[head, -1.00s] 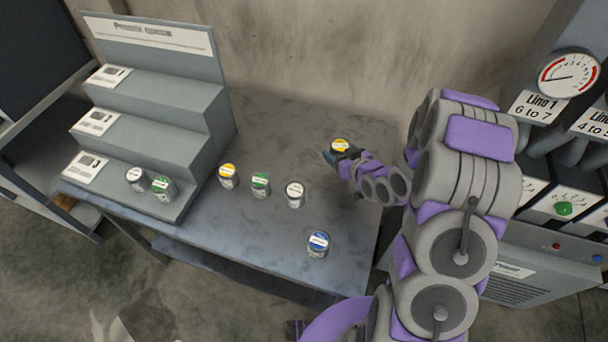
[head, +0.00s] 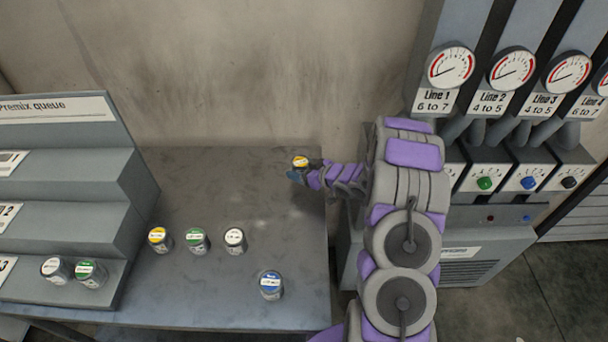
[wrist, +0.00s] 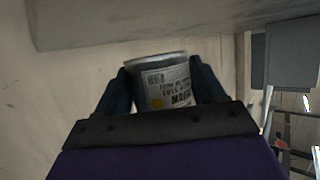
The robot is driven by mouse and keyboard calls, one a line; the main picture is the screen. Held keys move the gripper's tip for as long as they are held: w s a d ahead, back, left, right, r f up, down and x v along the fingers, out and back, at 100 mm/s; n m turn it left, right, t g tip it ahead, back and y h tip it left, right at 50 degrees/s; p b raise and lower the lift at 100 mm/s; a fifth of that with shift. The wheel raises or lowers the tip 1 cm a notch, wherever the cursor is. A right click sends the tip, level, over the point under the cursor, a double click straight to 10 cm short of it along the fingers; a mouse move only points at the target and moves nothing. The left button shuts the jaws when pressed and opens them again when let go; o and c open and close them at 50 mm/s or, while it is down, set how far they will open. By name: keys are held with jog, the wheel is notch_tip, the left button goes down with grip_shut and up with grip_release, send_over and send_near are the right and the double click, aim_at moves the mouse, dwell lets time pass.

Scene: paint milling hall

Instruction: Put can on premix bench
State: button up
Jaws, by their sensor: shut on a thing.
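My gripper (head: 299,175) is shut on a can with a yellow lid (head: 300,161), near the right end of the bench. In the wrist view the can (wrist: 165,84) sits between the two dark fingers (wrist: 164,90), with a white label and a yellow dot facing the camera. The grey bench (head: 225,290) carries a yellow-lidded can (head: 160,240), a green-lidded can (head: 196,241), a white-lidded can (head: 235,241) and a blue-lidded can (head: 270,285). I cannot tell how far the held can is above the bench top.
A stepped rack marked "Premix queue" (head: 62,107) stands at the left, with a white-lidded can (head: 56,271) and a green-lidded can (head: 90,274) on its lowest step. A machine with gauges (head: 450,67) and line labels stands at the right. The bench's back middle is clear.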

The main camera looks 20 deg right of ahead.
jog(key=shift+w+d+f, duration=0.1)
jog(key=shift+w+d, duration=0.5)
jog(key=shift+d, duration=0.35)
notch_tip(320, 180, down, 4)
jog(key=shift+r+b, duration=0.15)
jog(key=shift+b, duration=0.7)
jog(key=shift+r, duration=0.15)
jog(key=o, duration=1.2)
